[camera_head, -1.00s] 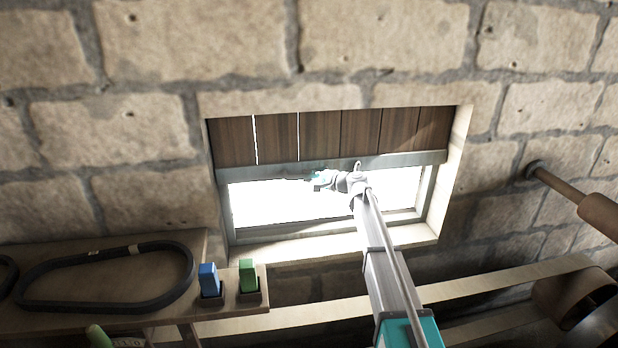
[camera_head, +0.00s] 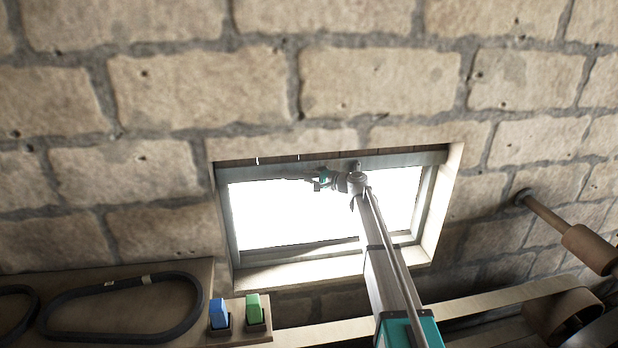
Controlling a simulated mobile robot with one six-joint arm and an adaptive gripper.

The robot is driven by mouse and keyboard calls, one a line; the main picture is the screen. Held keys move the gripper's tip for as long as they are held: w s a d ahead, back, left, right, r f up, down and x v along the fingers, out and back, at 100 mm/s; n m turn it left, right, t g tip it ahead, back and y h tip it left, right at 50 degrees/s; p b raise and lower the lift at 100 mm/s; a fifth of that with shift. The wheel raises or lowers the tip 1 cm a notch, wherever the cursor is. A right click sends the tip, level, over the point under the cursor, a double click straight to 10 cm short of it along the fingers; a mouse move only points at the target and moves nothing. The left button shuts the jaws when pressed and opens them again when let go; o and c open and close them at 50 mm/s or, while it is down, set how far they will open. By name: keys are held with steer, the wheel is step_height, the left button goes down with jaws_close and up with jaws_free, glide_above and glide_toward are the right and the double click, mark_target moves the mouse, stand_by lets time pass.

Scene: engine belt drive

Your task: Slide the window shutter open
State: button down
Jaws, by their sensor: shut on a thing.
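The window shutter (camera_head: 285,160) is a wooden plank panel. Only a thin strip of its planks shows at the top of the window opening, above a grey rail (camera_head: 410,159) along its lower edge. Below the rail the window (camera_head: 280,215) is bright and uncovered. My gripper (camera_head: 314,180) is at the rail, left of the middle of the window, with my arm reaching up from below. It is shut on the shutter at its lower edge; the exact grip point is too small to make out.
A wooden shelf (camera_head: 130,330) at lower left holds a black belt (camera_head: 125,308), a blue switch (camera_head: 219,314) and a green switch (camera_head: 253,308). A wooden roller on a shaft (camera_head: 588,248) juts from the stone wall at right.

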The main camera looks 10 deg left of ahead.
steer(key=shift+r+p, duration=1.7)
steer(key=shift+r, duration=0.55)
steer(key=c, duration=0.8)
jaws_free()
steer(key=shift+f, duration=0.2)
step_height(320, 180, down, 31)
steer(key=b, duration=3.1)
steer(key=shift+s+d, duration=0.1)
steer(key=shift+d, duration=0.05)
